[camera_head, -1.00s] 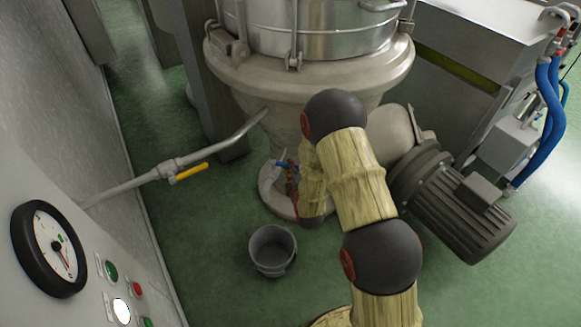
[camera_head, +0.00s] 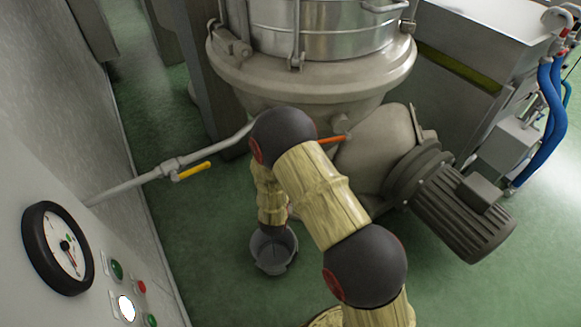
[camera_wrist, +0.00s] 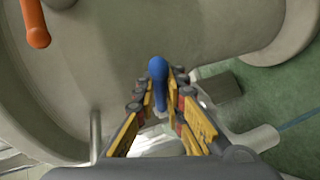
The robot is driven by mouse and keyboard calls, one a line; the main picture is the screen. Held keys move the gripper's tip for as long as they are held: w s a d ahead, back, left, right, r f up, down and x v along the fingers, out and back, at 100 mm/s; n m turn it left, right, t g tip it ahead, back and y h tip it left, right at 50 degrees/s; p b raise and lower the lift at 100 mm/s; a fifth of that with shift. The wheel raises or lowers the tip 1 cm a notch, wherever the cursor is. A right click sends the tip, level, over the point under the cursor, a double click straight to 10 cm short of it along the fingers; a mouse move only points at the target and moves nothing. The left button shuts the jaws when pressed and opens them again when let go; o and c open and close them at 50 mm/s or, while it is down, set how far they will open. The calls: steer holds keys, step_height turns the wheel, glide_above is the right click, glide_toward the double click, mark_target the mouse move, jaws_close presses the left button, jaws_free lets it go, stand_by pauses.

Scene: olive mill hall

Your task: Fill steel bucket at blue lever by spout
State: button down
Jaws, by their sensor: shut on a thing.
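A blue lever (camera_wrist: 158,82) stands between the fingers of my gripper (camera_wrist: 162,90) in the wrist view, and the gripper is shut on it. In the head view my arm hides the lever, the fingers and any spout near them. The grey steel bucket (camera_head: 262,257) stands upright on the green floor, below the end of my arm, which covers part of its rim. I cannot make out its contents or whether it sits under the spout.
An orange lever (camera_head: 332,139) sits on the big steel vessel (camera_head: 310,85); the wrist view shows it too (camera_wrist: 35,22). A yellow lever (camera_head: 192,172) is on the wall pipe (camera_head: 135,184). A motor (camera_head: 462,208) stands right of my arm. Floor left of the bucket is clear.

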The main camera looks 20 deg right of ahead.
steer(key=shift+s+a+m+g+h+p, duration=0.15)
steer(key=shift+a+m+g+h+p, duration=0.2)
steer(key=shift+m+h, duration=0.2)
steer(key=shift+s+a+m+g+h+p, duration=0.2)
steer(key=shift+m+g+h+p, duration=0.15)
steer(key=shift+m+h+p, duration=0.15)
steer(key=c, duration=1.9)
jaws_free()
steer(key=shift+a, duration=0.1)
steer(key=v, duration=1.2)
steer(key=shift+f, duration=0.1)
steer(key=shift+w, duration=0.1)
